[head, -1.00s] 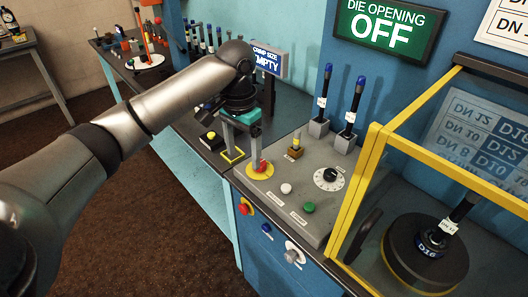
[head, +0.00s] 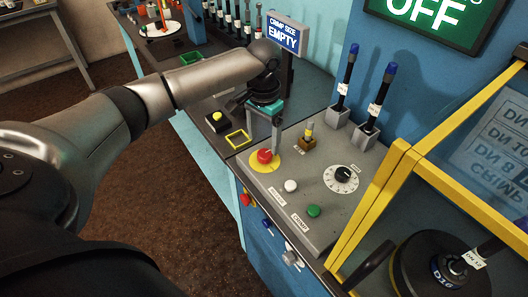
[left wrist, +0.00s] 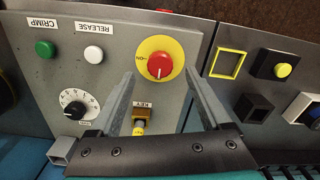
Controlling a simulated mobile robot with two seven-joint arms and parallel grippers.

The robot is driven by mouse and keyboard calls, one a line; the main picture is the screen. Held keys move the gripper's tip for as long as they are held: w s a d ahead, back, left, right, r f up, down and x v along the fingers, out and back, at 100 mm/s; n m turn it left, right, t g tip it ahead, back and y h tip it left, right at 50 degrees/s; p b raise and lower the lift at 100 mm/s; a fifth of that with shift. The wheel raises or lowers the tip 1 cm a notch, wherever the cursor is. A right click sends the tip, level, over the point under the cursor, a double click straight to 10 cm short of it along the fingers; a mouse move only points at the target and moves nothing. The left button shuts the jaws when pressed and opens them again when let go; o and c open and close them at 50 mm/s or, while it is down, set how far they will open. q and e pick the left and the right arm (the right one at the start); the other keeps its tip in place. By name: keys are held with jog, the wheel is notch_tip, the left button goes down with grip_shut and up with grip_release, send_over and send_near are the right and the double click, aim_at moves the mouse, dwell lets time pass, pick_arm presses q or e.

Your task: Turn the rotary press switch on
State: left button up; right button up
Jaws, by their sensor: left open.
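A red rotary knob (head: 264,156) sits on a round yellow plate on the grey press panel (head: 322,226). In the left wrist view the red knob (left wrist: 160,66) carries a pale pointer line, and small lettering lies beside it on the yellow plate. My left gripper (head: 263,143) is just above and behind the knob in the head view. In the left wrist view its two open fingers (left wrist: 160,76) lie to either side of the knob, with a gap around it. I cannot tell how far above it they are. My right gripper is not in view.
Near the knob are a white button (head: 291,186), a green button (head: 313,211), a black dial (head: 341,179) and a brass-coloured block (head: 306,143). Upright hoses stand behind. A yellow-framed guard (head: 390,180) closes off the right. A sign reads "EMPTY" (head: 284,38).

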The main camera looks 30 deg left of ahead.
aim_at(264, 154)
pick_arm(q)
notch_tip(264, 154, down, 5)
jog(key=shift+f+b, duration=0.1)
jog(key=shift+b, duration=0.2)
grip_shut()
dwell(0.6)
